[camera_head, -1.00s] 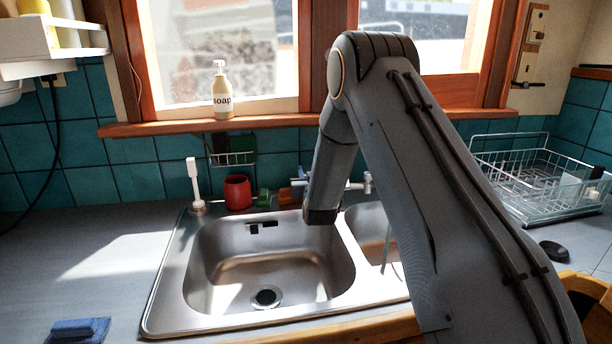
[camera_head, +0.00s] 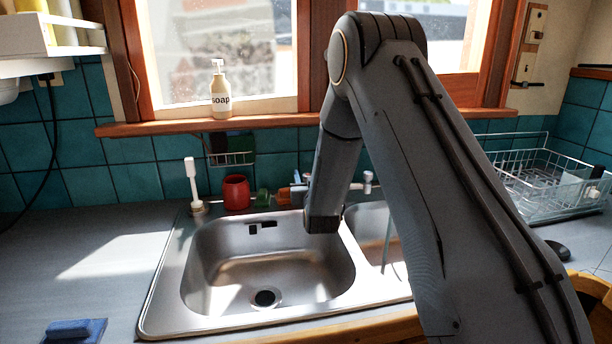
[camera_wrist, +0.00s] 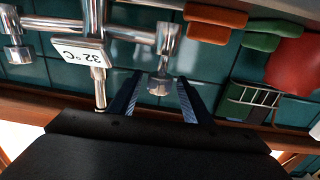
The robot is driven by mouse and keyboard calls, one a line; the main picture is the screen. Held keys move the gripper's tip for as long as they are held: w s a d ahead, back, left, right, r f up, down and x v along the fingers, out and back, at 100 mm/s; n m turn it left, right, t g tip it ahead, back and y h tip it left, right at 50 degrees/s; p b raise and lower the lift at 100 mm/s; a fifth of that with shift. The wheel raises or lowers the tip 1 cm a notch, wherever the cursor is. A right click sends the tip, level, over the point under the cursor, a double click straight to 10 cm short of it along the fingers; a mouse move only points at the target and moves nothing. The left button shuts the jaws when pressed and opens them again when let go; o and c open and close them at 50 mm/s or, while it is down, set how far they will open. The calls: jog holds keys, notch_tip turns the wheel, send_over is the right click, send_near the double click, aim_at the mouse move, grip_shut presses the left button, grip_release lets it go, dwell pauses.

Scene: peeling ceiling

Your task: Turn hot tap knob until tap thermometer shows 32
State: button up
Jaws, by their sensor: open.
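The chrome tap (camera_wrist: 96,30) is seen upside down in the wrist view. Its white thermometer (camera_wrist: 82,51) reads 32°C. One chrome tap knob (camera_wrist: 160,82) lies between the fingers of my gripper (camera_wrist: 159,77). The fingers are open, one on each side of the knob, with gaps showing. The other knob (camera_wrist: 17,50) is at the picture's left, away from the fingers. I cannot tell by marking which knob is the hot one. In the head view, my arm hides most of the tap and the gripper; one chrome tap end (camera_head: 368,181) shows beside the arm.
The steel sink (camera_head: 170,290) lies below the tap. A red cup (camera_head: 236,192), a white-handled brush (camera_head: 193,180) and a green item (camera_head: 262,198) stand behind it. A soap bottle (camera_head: 221,95) is on the sill. A wire dish rack (camera_head: 530,190) is at right. The left counter is mostly clear.

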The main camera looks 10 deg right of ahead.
jog(key=shift+s+a+b, duration=0.15)
jog(key=shift+s+b, duration=0.3)
jog(key=shift+s, duration=1.55)
